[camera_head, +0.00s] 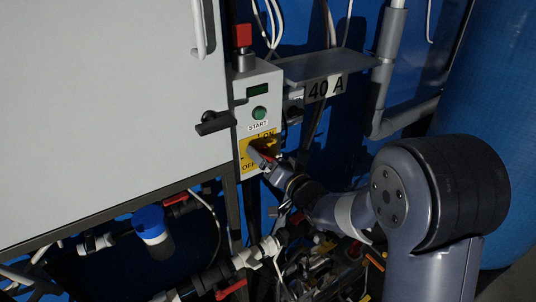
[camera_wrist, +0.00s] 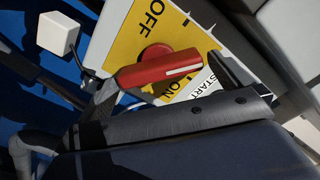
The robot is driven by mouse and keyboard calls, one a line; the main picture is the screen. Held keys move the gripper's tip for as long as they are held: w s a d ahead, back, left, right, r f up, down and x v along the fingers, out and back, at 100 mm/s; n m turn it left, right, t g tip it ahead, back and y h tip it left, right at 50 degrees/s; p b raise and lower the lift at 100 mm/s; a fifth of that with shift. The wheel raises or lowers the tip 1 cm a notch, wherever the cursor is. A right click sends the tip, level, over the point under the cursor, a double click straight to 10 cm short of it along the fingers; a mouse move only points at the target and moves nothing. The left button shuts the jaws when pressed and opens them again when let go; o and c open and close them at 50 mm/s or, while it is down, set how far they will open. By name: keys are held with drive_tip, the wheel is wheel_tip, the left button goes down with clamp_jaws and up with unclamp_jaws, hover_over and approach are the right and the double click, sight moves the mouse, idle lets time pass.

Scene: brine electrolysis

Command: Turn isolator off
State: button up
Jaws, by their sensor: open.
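The isolator is a red rotary handle on a yellow plate on the front of a grey control box. In the wrist view the red handle (camera_wrist: 165,68) lies between the OFF and ON labels of the yellow plate (camera_wrist: 128,42), with a white line near its right end. In the head view the plate (camera_head: 246,150) is partly hidden by my gripper (camera_head: 262,157). My gripper, seen also in the wrist view (camera_wrist: 166,84), is open, its fingers at either side of the handle. I cannot tell whether they touch it.
A green START button (camera_head: 259,114) and a red knob (camera_head: 244,36) are above on the control box (camera_head: 258,84). A black handle (camera_head: 214,123) juts out at left beside a large grey cabinet (camera_head: 100,110). Pipes and valves (camera_head: 230,288) crowd below.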

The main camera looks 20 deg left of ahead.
drive_tip(key=shift+w+a, duration=0.35)
drive_tip(key=shift+a, duration=0.1)
drive_tip(key=c, duration=0.8)
